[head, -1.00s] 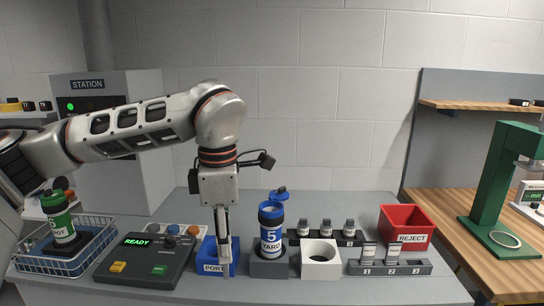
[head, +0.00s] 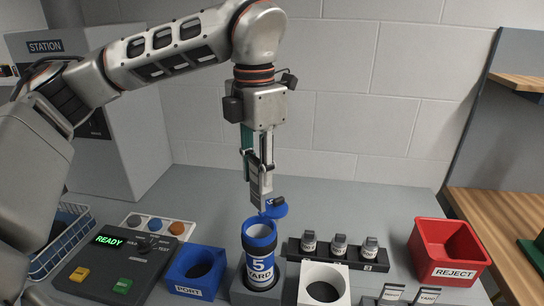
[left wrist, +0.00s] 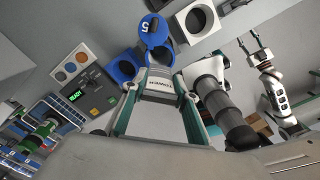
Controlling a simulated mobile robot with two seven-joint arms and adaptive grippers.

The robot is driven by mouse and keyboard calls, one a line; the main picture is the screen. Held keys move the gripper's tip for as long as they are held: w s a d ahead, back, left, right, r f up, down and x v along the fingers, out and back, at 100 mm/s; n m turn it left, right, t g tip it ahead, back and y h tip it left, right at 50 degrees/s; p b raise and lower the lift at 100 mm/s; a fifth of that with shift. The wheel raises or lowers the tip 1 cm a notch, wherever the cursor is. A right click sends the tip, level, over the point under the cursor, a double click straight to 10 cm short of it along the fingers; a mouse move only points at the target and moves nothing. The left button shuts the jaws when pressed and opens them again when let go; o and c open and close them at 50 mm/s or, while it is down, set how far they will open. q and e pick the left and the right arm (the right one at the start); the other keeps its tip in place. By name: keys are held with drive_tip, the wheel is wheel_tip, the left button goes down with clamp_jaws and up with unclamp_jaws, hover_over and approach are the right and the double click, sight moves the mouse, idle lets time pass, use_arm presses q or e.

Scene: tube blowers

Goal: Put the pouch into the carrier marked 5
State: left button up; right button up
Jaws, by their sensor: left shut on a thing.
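The carrier marked 5 (head: 260,262) is a blue canister with a white label, standing upright in a grey holder. Its blue lid (head: 274,208) is swung open at the back, and its mouth faces up. My left gripper (head: 260,178) is shut on a small pale grey pouch (head: 258,190), just above the carrier's mouth near the lid. In the left wrist view the pouch (left wrist: 160,82) shows dark lettering between the fingers, and the open lid (left wrist: 154,30) lies beyond it. My right gripper (left wrist: 249,42) shows at the upper right of that view, fingers apart and empty.
A blue block marked PORT (head: 190,290) with an empty round hole stands left of the carrier. A white block with a hole (head: 323,296) stands right. A rack of small vials (head: 330,258), a red REJECT bin (head: 452,270) and a control panel reading READY (head: 110,268) surround them.

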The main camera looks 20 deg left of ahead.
use_arm(q)
drive_tip(key=shift+w, duration=0.1)
drive_tip(key=shift+s+f, duration=0.2)
drive_tip(key=shift+f, duration=0.2)
wheel_tip(320, 180, down, 2)
drive_tip(key=shift+f+b, duration=0.1)
drive_tip(key=shift+b, duration=0.7)
drive_tip(key=shift+f+b, duration=0.35)
drive_tip(key=shift+b, duration=0.05)
drive_tip(key=shift+f+b, duration=0.45)
drive_tip(key=shift+w+f, duration=0.1)
use_arm(e)
drive_tip(key=shift+w+a+t+y, duration=0.2)
drive_tip(key=shift+w+a, duration=0.1)
drive_tip(key=shift+a, duration=0.3)
drive_tip(key=shift+w+a+t+y, duration=0.1)
drive_tip(key=shift+w+a+y, duration=0.15)
drive_tip(key=shift+a, duration=0.3)
drive_tip(key=shift+d+f, duration=0.1)
drive_tip(key=shift+f, duration=0.05)
